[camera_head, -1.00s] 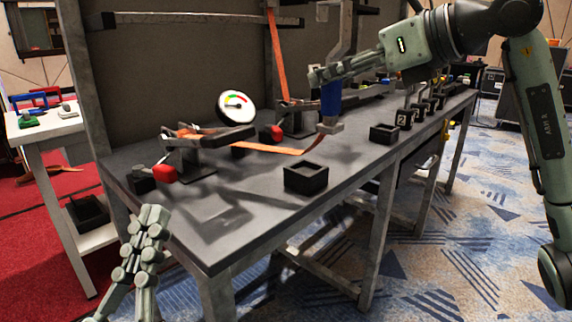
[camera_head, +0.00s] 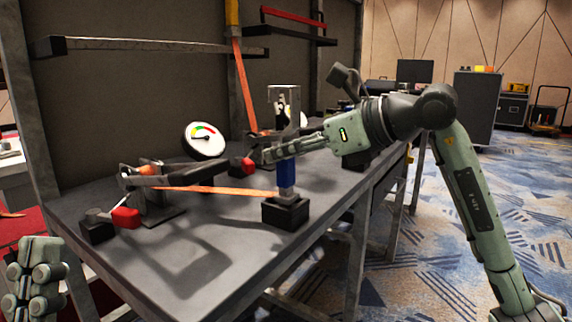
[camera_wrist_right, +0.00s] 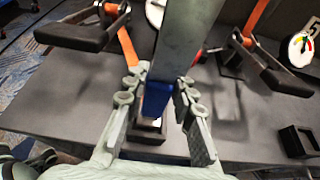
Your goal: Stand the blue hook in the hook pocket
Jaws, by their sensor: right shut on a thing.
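The blue hook (camera_head: 287,172) is upright, a blue grip below a long grey metal shank with a bent top. My right gripper (camera_head: 262,154) is shut on it; the wrist view shows the blue grip (camera_wrist_right: 157,98) between the fingers (camera_wrist_right: 157,92). The hook pocket, a black open-topped box (camera_head: 286,215), is directly under the hook on the bench. The hook's lower end meets the box opening in the head view; how deep it sits is hidden. My left gripper (camera_head: 38,262) is at the lower left, away from the hook; its jaw opening is unclear.
The dark bench (camera_head: 170,255) has free room at the front left. Another black box (camera_head: 355,160) lies further right.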

